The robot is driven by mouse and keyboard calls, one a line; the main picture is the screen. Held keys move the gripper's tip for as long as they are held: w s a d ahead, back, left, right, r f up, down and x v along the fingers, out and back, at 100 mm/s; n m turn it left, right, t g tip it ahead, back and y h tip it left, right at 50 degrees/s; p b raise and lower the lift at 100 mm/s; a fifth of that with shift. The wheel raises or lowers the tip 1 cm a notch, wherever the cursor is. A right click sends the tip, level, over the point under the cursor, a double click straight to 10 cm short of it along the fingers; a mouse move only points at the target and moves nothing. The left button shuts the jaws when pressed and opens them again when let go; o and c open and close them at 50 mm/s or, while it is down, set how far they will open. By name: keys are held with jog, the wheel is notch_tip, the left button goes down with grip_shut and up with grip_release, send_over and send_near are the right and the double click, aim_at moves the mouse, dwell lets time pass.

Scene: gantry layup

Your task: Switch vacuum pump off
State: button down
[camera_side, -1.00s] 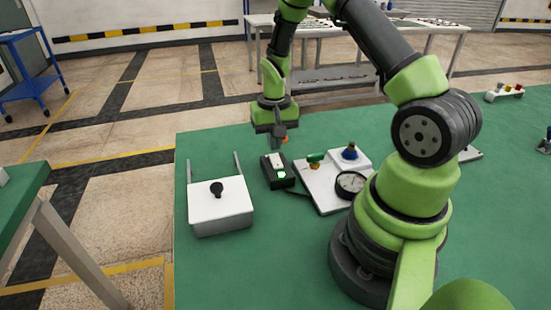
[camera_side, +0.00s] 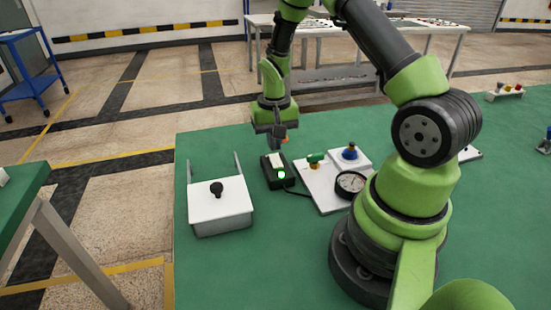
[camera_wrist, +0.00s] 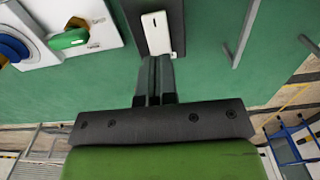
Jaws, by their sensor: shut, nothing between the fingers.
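The vacuum pump switch is a black box (camera_side: 268,182) on the green table, with a white rocker (camera_side: 274,160) on top and a lit green lamp (camera_side: 281,174) at its near end. In the wrist view the white rocker (camera_wrist: 156,32) lies just beyond my fingertips, with the dark box (camera_wrist: 134,16) around it. My gripper (camera_side: 276,148) points down above the far end of the box, its fingers closed together and empty. In the wrist view the shut fingers (camera_wrist: 157,62) reach to the rocker's near edge; I cannot tell if they touch it.
A white plate (camera_side: 318,200) right of the box carries a green-handled valve (camera_side: 315,158), a blue knob (camera_side: 349,152) and a round gauge (camera_side: 351,184). A white lidded box (camera_side: 221,208) with a black knob and two rails stands left. Green table is clear in front.

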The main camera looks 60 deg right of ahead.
jog(key=shift+f, duration=1.3)
dwell(0.5)
jog(key=shift+r, duration=3.55)
notch_tip(320, 180, up, 10)
jog(key=n+t, duration=0.1)
jog(key=t, duration=0.1)
send_over(274, 156)
jog(key=a, duration=0.5)
jog(key=s+a+r+n+t+y, duration=0.2)
jog(key=s+a+r+n+t, duration=0.2)
jog(key=s+a+r, duration=0.6)
jog(key=s+a+t, duration=0.1)
jog(key=s, duration=0.3)
jog(key=shift+a+r, duration=0.2)
jog(key=shift+s, duration=0.1)
